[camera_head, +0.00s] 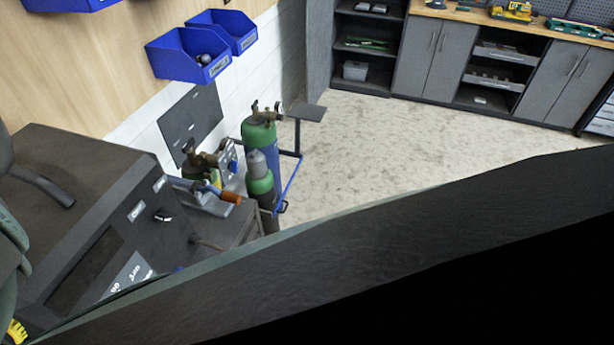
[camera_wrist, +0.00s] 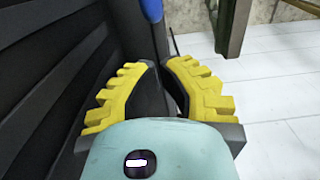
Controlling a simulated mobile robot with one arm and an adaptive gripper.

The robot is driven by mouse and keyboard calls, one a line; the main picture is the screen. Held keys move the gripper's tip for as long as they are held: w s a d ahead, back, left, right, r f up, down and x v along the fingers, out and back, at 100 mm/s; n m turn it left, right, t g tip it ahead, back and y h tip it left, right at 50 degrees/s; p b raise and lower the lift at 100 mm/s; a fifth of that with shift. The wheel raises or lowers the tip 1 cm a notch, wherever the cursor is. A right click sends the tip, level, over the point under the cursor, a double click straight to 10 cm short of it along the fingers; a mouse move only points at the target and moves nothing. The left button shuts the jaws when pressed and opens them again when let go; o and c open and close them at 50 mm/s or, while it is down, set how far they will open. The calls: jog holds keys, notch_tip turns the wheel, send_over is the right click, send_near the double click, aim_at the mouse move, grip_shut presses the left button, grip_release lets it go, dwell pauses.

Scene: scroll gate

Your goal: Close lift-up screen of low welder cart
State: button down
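The dark welder (camera_head: 100,215) stands at the left in the head view, with knobs and labels on its front. I cannot make out the lift-up screen with certainty. A yellow finger of my gripper (camera_head: 17,331) shows at the lower left edge, beside the welder. In the wrist view my gripper (camera_wrist: 156,66) has its yellow fingertips close together. A blue and dark rod (camera_wrist: 152,10) runs down toward the narrow gap between them. I cannot tell whether they touch it. A dark ribbed panel (camera_wrist: 60,65) lies just left of the fingers.
Green gas cylinders (camera_head: 259,135) stand behind the welder, beside a blue-framed stand (camera_head: 291,185). Blue bins (camera_head: 187,55) hang on the wall. Grey cabinets (camera_head: 437,55) line the back. The floor (camera_head: 400,145) between is clear. A large dark surface (camera_head: 400,245) blocks the lower right.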

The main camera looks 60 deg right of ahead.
jog(key=shift+s+r, duration=0.1)
jog(key=shift+r, duration=0.8)
jog(key=shift+r+p, duration=0.35)
jog(key=shift+r, duration=0.5)
jog(key=shift+w+r, duration=0.2)
jog(key=shift+r, duration=0.45)
notch_tip(320, 180, up, 6)
jog(key=b, duration=0.3)
jog(key=shift+s, duration=0.2)
